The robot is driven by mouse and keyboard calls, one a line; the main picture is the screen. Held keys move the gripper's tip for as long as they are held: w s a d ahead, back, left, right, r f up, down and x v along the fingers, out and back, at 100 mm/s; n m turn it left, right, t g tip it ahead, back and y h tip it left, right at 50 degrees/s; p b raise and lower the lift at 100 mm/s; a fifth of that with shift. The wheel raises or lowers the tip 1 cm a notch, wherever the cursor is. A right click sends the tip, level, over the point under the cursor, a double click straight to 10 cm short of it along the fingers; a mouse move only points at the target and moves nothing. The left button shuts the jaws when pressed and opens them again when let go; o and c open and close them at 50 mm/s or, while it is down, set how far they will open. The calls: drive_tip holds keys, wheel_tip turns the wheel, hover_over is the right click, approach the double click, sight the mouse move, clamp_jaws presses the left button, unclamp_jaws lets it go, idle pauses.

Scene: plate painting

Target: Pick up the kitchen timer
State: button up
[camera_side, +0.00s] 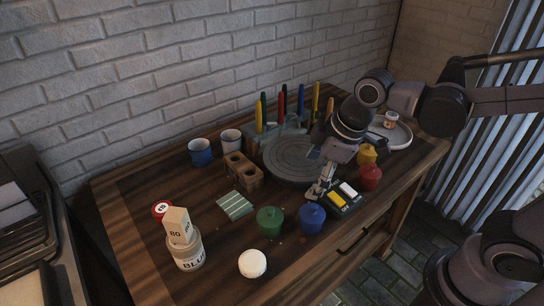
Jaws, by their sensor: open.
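A small round red thing with a white face marked with a number, perhaps 15 (161,210), lies at the left of the wooden table; it looks like the kitchen timer. A pale block marked 60 (180,226) sits tilted on a jar labelled BLUE (189,254), just right of and in front of it. My gripper (321,191) is open, pointing down near the table's middle right, far from the red thing. It is above or beside a dark tray with a yellow and a white block (345,198); I cannot tell whether it touches.
Green (270,220), blue (311,218), red (370,178) and yellow (367,154) lidded pots surround the gripper. A grey turntable (288,160) and upright tools (281,104) stand behind. A brown holed block (242,170), cups (201,152), striped cloth (234,205) and white ball (252,263) are leftward.

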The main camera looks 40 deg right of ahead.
drive_tip(key=w+a+f+n+g, duration=0.1)
drive_tip(key=a+f+n+g, duration=0.15)
drive_tip(key=a+n, duration=0.45)
drive_tip(key=n+g+h, duration=0.1)
drive_tip(key=n+g, duration=0.1)
drive_tip(key=n, duration=0.4)
hover_over(252, 259)
drive_tip(key=shift+t, duration=0.25)
wheel_tip(252, 259, down, 5)
drive_tip(key=shift+s+d+r, duration=0.1)
drive_tip(key=shift+s, duration=0.05)
drive_tip(key=shift+s+f, duration=0.1)
drive_tip(key=shift+f, duration=0.15)
drive_tip(key=shift+a+f, duration=0.2)
drive_tip(key=shift+f, duration=0.2)
drive_tip(key=shift+w+d+f, duration=0.1)
drive_tip(key=shift+f, duration=2.35)
drive_tip(key=shift+w+d+f, duration=0.1)
drive_tip(key=shift+f, duration=2.3)
drive_tip(key=c, duration=1.4)
